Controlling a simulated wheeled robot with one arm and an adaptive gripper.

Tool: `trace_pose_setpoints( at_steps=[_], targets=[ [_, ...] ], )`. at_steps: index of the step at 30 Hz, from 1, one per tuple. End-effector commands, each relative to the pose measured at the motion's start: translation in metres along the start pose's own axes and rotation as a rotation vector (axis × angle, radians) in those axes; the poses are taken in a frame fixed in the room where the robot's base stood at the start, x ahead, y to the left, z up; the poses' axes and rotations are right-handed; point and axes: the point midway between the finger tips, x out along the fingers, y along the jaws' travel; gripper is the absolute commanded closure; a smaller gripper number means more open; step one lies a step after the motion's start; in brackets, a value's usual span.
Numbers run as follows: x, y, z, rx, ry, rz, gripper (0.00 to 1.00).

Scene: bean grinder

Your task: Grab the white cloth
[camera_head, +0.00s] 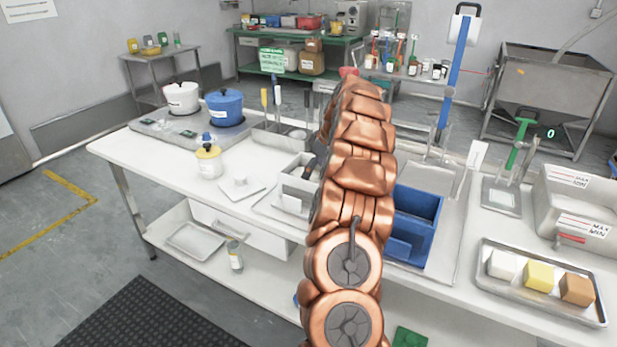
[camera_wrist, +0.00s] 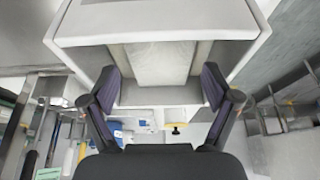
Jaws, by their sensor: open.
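I cannot single out the white cloth with certainty. A white block (camera_head: 502,265) sits in a metal tray (camera_head: 533,305) at the right; I cannot tell if either is cloth. In the wrist view, my gripper (camera_wrist: 160,85) is open, its dark fingers spread and nothing visibly held. Beyond the fingers is a white box-like recess (camera_wrist: 160,25) with a pale panel (camera_wrist: 160,63) inside.
A blue bin (camera_head: 415,220) stands just right of my arm. A white box (camera_head: 299,185) is just left of it. A blue pot (camera_head: 225,108), a white pot (camera_head: 182,97) and a yellow-lidded jar (camera_head: 209,161) stand farther left. The table's left front is clear.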

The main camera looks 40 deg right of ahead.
Motion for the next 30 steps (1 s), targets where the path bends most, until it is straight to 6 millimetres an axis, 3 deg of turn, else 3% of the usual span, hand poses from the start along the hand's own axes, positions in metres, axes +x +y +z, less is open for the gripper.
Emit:
trace_pose_setpoints(
  at_steps=[4, 12, 24, 30],
  targets=[
    [0.018, -0.001, 0.000, 0.000, -0.002, -0.003, 0.12],
    [0.022, 0.000, 0.000, 0.000, 0.000, 0.001, 0.12],
    [0.022, 0.000, 0.000, 0.000, 0.000, 0.000, 0.53],
    [0.022, 0.000, 0.000, 0.000, -0.001, -0.001, 0.53]
  ],
)
